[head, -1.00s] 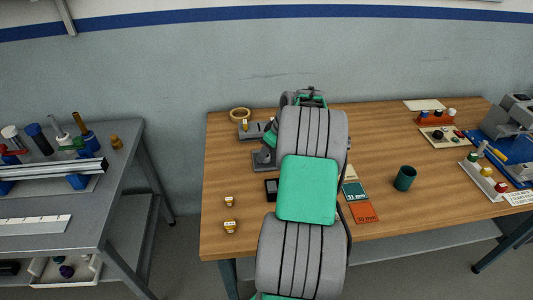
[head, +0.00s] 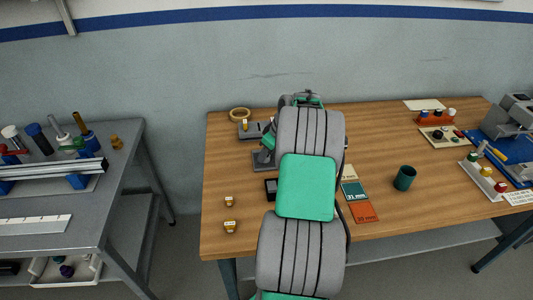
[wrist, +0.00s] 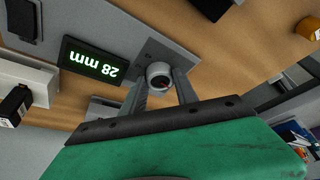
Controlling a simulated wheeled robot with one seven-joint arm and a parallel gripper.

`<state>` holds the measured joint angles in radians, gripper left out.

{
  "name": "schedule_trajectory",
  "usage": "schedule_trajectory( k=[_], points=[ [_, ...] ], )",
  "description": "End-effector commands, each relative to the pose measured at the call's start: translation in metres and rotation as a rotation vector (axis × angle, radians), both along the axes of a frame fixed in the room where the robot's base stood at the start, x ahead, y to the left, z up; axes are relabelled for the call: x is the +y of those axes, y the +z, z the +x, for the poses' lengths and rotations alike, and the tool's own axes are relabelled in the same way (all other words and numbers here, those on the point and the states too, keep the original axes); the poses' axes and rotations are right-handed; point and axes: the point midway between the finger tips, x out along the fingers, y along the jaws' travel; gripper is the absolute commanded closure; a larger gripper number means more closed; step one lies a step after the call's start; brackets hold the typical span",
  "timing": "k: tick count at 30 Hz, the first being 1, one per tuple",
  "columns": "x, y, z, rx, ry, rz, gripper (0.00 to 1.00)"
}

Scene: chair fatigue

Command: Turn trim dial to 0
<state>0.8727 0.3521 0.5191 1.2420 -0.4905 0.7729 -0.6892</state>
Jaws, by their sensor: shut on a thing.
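The trim dial (wrist: 159,71) is a small round light-grey knob on a grey plate (wrist: 178,58) in the wrist view. My gripper (wrist: 161,84) has its two grey fingers on either side of the knob and is shut on it. Part of the knob is hidden between the fingers. In the head view my own arm covers the knob and the fingers.
A grey bench (head: 85,226) stands left. The middle right of the table is clear.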

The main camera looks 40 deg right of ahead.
Motion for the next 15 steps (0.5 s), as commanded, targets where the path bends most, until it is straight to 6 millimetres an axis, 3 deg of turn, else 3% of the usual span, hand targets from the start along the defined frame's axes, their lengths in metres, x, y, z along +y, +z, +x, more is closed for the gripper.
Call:
schedule_trajectory(
  k=[15],
  points=[
    [0.0008,0.0,0.0003,-0.001,-0.052,-0.001,1.0]
  ],
)
